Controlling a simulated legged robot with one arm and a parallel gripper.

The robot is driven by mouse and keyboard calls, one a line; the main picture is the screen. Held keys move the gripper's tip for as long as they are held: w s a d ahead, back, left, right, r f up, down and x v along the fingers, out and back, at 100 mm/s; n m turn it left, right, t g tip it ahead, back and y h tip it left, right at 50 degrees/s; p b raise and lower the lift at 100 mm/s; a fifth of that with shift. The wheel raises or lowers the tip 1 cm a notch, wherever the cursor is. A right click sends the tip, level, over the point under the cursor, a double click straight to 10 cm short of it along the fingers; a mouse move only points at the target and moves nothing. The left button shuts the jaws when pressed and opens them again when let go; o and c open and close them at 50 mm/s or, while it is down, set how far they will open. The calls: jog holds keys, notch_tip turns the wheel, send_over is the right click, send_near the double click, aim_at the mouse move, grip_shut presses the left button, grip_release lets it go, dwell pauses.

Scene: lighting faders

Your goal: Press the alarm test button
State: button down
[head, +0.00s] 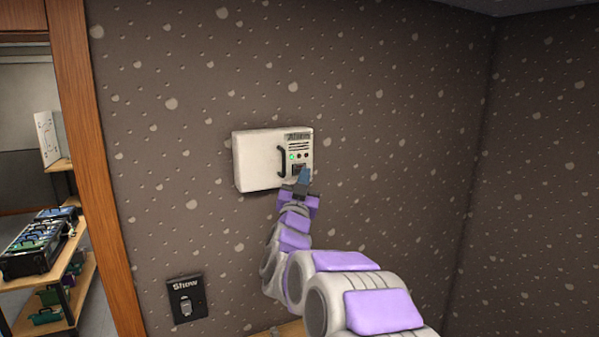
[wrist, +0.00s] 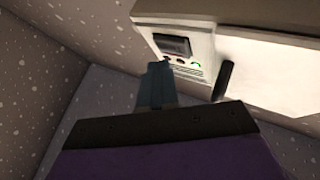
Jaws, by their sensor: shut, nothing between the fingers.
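A white alarm box (head: 258,160) is mounted on the speckled wall, with an "Alarm" label, a dark handle and small lights, one lit green (head: 291,157). A dark rectangular button (head: 296,166) sits low on its right front, partly covered by my fingers in the head view. In the wrist view the box (wrist: 205,45) appears turned over, and the dark button (wrist: 172,45) shows clearly. My gripper (head: 304,174) is shut and empty, its blue-grey fingertips (wrist: 158,68) close by the button. I cannot tell whether they touch the box.
A dark "Show" switch plate (head: 187,298) is on the wall below left. A wooden door frame (head: 90,160) and shelves with cases (head: 40,245) stand at the left. A wall corner lies to the right. The wall around the box is otherwise bare.

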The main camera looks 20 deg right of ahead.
jog(key=shift+w+r, duration=0.1)
jog(key=shift+w, duration=0.55)
dwell(1.3)
jog(key=shift+s, duration=0.75)
jog(key=s+b, duration=0.2)
jog(key=s, duration=0.3)
dwell(0.5)
dwell(0.6)
